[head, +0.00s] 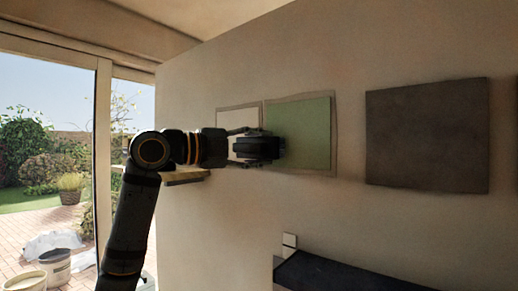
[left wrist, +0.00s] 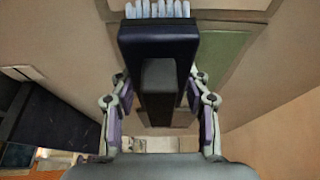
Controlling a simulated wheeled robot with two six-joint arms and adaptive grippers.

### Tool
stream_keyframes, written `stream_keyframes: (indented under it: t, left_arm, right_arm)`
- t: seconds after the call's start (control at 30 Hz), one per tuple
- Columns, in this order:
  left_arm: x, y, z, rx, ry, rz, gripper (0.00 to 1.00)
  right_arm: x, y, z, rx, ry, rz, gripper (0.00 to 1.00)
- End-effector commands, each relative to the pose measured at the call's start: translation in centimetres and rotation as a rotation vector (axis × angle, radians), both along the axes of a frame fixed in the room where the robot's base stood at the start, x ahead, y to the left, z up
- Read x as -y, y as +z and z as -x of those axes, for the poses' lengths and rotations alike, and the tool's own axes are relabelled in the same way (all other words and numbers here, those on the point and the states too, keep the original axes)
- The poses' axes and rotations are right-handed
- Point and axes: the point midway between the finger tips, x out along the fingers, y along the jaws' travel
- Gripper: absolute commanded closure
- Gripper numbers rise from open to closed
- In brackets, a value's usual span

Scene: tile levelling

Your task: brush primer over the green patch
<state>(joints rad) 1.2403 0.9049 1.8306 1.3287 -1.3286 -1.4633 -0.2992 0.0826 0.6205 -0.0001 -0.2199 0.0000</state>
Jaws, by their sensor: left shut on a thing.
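The green patch (head: 312,128) is a flat pale-green square on the beige wall, with a greyish border around it. It also shows in the left wrist view (left wrist: 222,62), partly hidden behind the brush. My left gripper (head: 262,147) is in front of the patch's left edge. It is shut on a dark brush (left wrist: 158,40), whose handle lies between the two fingers (left wrist: 160,95). Pale bristles (left wrist: 158,9) show at the brush's far end. I cannot tell whether the bristles touch the patch. My right gripper is not in view.
A white square (head: 245,118) is left of the patch, and a dark grey panel (head: 427,133) is to its right. A dark-topped surface (head: 345,275) stands below, with a small white block (head: 289,240). A window at left shows a garden and buckets (head: 56,265).

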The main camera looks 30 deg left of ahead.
Motion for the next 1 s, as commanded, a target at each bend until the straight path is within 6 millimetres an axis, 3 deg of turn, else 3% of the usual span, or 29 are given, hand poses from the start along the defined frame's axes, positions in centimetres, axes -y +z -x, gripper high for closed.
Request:
stream_keyframes:
  t: [1.0]
  left_arm:
    - [0.3,0.1,-1.8,0.001,-0.001,0.0,0.79]
  right_arm:
    - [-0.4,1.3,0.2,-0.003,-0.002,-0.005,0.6]
